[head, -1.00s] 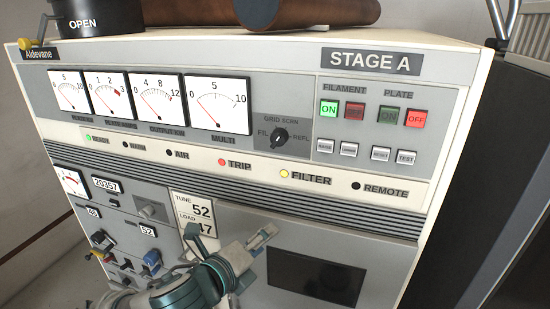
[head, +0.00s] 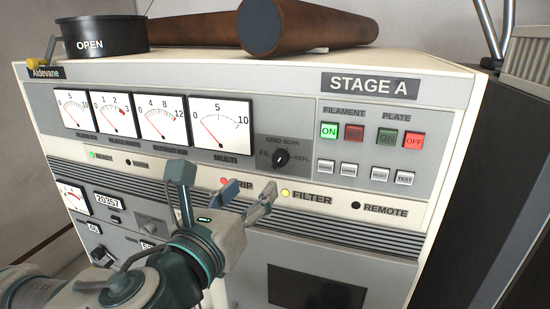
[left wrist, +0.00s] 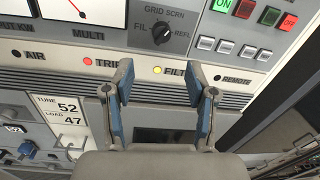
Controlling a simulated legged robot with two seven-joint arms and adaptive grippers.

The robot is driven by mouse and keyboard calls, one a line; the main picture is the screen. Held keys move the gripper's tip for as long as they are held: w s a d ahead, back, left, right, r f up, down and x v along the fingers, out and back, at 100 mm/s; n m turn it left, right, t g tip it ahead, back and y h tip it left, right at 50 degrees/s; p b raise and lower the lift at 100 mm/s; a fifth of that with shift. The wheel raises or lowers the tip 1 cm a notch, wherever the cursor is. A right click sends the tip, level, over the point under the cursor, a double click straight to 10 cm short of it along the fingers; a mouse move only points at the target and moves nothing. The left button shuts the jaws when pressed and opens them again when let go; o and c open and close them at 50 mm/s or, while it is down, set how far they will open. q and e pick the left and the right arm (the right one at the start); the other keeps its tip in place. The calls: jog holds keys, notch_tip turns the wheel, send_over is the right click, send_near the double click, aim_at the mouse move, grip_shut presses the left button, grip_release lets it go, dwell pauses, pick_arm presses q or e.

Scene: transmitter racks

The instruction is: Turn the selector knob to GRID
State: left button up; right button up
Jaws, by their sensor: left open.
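The selector knob (head: 281,159) is a round black knob on the grey upper panel, right of the MULTI meter. FIL is at its left, GRID and SCRN above it, REFL at its right. In the left wrist view the knob (left wrist: 162,34) is above and beyond the fingertips. Its pointer direction is too small to read surely. My left gripper (head: 224,182) is open and empty, below and left of the knob in the head view. In the left wrist view its two blue-padded fingers (left wrist: 163,88) are spread apart, clear of the knob. My right gripper is not in view.
Several meters (head: 220,124) line the panel left of the knob. FILAMENT and PLATE buttons (head: 329,131) are to its right. Indicator lights such as the FILTER lamp (head: 285,192) run below it. A black OPEN canister (head: 105,36) and brown cylinders (head: 310,28) lie on the cabinet top.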

aim_at(276, 163)
pick_arm(q)
jog(key=p+x, duration=0.2)
jog(key=x, duration=0.9)
jog(key=shift+d, duration=0.15)
grip_shut()
